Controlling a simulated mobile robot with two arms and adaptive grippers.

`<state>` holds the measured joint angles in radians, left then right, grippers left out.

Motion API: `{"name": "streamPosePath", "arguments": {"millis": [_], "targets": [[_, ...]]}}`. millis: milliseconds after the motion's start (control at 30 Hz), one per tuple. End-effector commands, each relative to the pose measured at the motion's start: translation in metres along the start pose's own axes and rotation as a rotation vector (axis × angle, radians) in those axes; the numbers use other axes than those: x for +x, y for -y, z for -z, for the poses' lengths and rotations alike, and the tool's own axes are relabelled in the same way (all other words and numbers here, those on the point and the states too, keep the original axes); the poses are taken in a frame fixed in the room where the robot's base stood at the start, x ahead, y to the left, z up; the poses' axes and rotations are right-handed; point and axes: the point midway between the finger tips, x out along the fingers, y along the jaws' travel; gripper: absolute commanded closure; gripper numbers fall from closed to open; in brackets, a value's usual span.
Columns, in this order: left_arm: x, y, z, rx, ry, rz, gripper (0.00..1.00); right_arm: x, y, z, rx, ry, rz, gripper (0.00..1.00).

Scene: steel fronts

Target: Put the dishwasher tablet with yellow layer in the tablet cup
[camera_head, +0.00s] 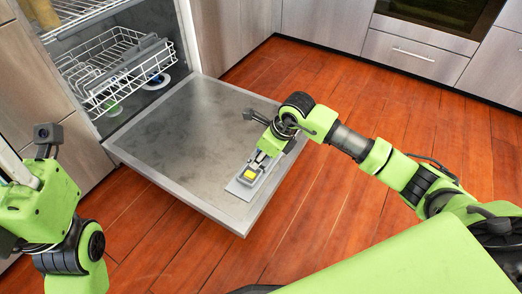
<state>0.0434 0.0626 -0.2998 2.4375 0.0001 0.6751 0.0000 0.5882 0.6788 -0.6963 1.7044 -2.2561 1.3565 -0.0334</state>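The dishwasher tablet with the yellow layer (249,173) shows as a small yellow block at the tablet cup on the open dishwasher door. The tablet cup's grey plate (238,190) lies on the door's inner face, near its right edge. My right gripper (255,168) points down over the cup, with its fingertips close to the tablet. I cannot tell whether the fingers touch the tablet, or whether it rests in the cup or is just above it. My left arm is at the left edge; its fingertips cannot be made out.
The open dishwasher door (185,130) lies flat above the wooden floor (340,215). A white wire rack (105,75) with a few dishes stands inside the dishwasher at the upper left. Cabinets (415,57) line the back. The door's middle is clear.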

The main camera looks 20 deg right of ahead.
Motion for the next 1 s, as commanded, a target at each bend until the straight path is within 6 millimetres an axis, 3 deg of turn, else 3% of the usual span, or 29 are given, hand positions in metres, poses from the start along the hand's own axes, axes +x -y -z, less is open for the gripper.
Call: {"name": "streamPosePath", "arguments": {"millis": [267,367,467,567,600,667,700,767,800,867,900,1000], "targets": [[-0.003,0.001,-0.002,-0.002,0.016,0.006,0.60,-0.011,-0.001,0.000,0.001,0.000,-0.003,0.76],[-0.003,0.001,-0.002,-0.002,0.016,0.006,0.60,-0.010,-0.019,-0.006,0.002,0.022,-0.052,0.76],[-0.003,0.001,-0.002,-0.002,0.016,0.005,0.60,-0.014,-0.072,-0.023,0.010,0.085,-0.198,0.76],[-0.003,0.001,-0.002,-0.002,0.016,0.005,0.60,-0.038,-0.154,-0.050,0.034,0.187,-0.444,0.76],[-0.003,0.000,-0.002,-0.002,0.016,0.005,0.60,-0.055,-0.190,-0.061,0.049,0.234,-0.560,0.76],[-0.003,0.000,-0.002,-0.003,0.016,0.005,0.60,-0.089,-0.239,-0.077,0.078,0.302,-0.742,0.76],[-0.003,0.000,-0.002,-0.003,0.017,0.005,0.60,-0.117,-0.269,-0.086,0.100,0.346,-0.865,0.76],[-0.003,0.000,-0.002,-0.003,0.017,0.005,0.60,-0.164,-0.305,-0.097,0.138,0.409,-1.053,0.76],[-0.003,0.000,-0.002,-0.003,0.017,0.005,0.60,-0.198,-0.324,-0.103,0.166,0.447,-1.177,0.76],[-0.003,0.000,-0.002,-0.003,0.017,0.005,0.60,-0.250,-0.344,-0.109,0.211,0.499,-1.364,0.76],[-0.003,0.000,-0.002,-0.003,0.017,0.005,0.60,-0.286,-0.351,-0.111,0.242,0.531,-1.487,0.76],[-0.003,0.000,-0.002,-0.003,0.016,0.005,0.60,-0.372,-0.351,-0.110,0.328,0.591,-1.791,0.76]]}}
